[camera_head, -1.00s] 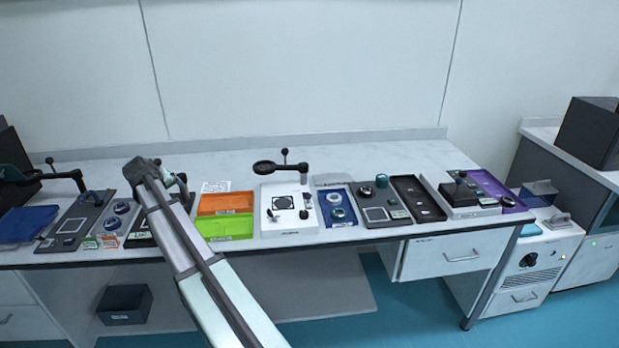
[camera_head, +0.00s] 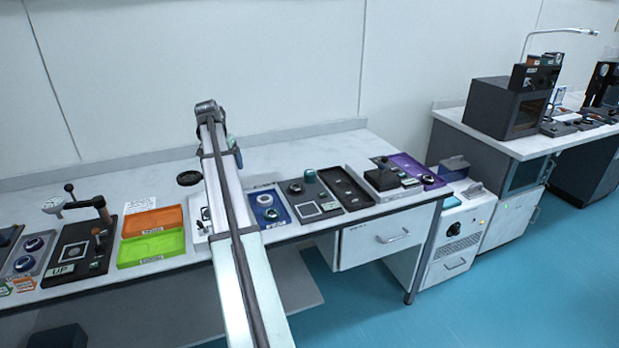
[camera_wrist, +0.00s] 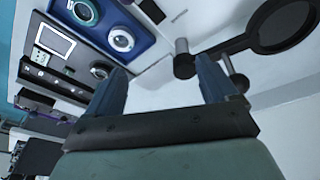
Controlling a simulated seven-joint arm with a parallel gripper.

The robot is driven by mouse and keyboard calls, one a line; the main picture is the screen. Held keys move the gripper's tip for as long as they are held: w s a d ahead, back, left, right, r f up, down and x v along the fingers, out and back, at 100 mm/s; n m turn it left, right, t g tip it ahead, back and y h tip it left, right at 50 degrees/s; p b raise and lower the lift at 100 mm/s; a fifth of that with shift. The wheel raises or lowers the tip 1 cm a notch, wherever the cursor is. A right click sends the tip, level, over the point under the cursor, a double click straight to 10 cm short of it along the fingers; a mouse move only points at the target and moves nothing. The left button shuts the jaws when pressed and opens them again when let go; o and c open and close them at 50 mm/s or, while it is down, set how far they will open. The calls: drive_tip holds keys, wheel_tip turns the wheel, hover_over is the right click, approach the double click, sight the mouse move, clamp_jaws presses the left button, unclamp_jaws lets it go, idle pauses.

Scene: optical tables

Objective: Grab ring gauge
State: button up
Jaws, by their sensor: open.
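Two ring-shaped pieces lie in the blue tray (camera_head: 283,218), just right of my arm in the head view. The wrist view shows them as a teal-rimmed ring (camera_wrist: 85,12) and a pale ring (camera_wrist: 121,40). I cannot tell which ring is the ring gauge. My gripper (camera_wrist: 162,85) is open, with two blue fingers apart and nothing seen between them. It is above the bench, with the blue tray beyond its left finger in the wrist view. In the head view, my arm hides most of the gripper.
A dark panel with a white-framed square (camera_head: 307,209) and a black tray (camera_head: 345,188) stand right of the blue tray. A black round-headed stand (camera_wrist: 283,25) is near my right finger. Orange (camera_head: 152,222) and green (camera_head: 150,248) trays lie left. The bench's back is clear.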

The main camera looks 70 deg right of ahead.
drive_tip(key=s+d+m+y, duration=0.1)
drive_tip(key=s+d+m, duration=0.1)
drive_tip(key=s+d, duration=0.6)
drive_tip(key=s+d+m+y, duration=0.1)
drive_tip(key=s+d+m, duration=0.15)
drive_tip(key=d, duration=0.85)
drive_tip(key=y, duration=0.1)
hover_over(310, 171)
wheel_tip(310, 171, down, 2)
drive_tip(key=shift+m, duration=0.25)
drive_tip(key=f, duration=1.4)
drive_tip(key=shift+a, duration=0.2)
drive_tip(key=shift+r, duration=0.1)
drive_tip(key=c, duration=1.3)
drive_tip(key=shift+r, duration=0.1)
